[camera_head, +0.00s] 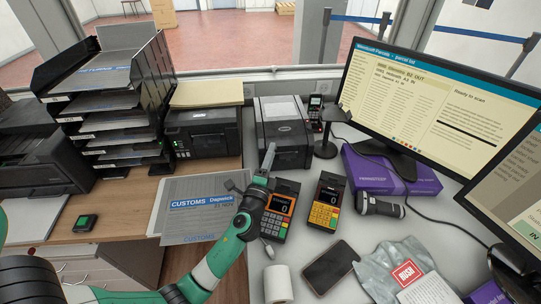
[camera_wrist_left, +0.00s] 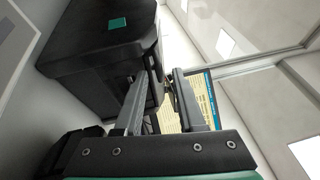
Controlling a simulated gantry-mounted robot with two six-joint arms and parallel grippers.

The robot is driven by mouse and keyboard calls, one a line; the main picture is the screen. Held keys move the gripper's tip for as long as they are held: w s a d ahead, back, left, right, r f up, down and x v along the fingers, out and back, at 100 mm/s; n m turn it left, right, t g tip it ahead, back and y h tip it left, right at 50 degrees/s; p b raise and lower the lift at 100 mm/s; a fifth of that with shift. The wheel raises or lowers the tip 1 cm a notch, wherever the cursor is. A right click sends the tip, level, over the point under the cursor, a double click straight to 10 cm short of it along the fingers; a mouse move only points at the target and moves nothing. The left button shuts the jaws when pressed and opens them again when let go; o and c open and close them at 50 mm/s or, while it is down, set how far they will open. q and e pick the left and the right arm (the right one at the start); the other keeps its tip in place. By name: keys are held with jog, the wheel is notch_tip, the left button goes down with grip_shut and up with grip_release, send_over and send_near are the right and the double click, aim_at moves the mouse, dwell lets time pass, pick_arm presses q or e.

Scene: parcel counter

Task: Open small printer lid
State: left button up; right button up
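The small printer (camera_head: 283,128) is a dark grey box with a lighter grey top, standing at the back of the counter. Its lid (camera_head: 281,108) looks shut. My left gripper (camera_head: 268,158) is just in front of the printer, its fingers pointing up towards its front. In the left wrist view, the fingers (camera_wrist_left: 160,80) are apart with nothing held between them. A dark box with a green patch (camera_wrist_left: 117,24), apparently the small printer, stands just beyond them. I cannot tell whether a fingertip touches it. My right gripper is in neither view.
A black printer (camera_head: 202,132) with papers on top stands left of the small printer. Two card terminals (camera_head: 281,207) (camera_head: 327,202) lie near my left arm. A phone stand (camera_head: 326,147), a monitor (camera_head: 440,95) and a purple box (camera_head: 390,172) stand to the right.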

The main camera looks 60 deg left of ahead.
pick_arm(q)
grip_shut()
dwell(1.2)
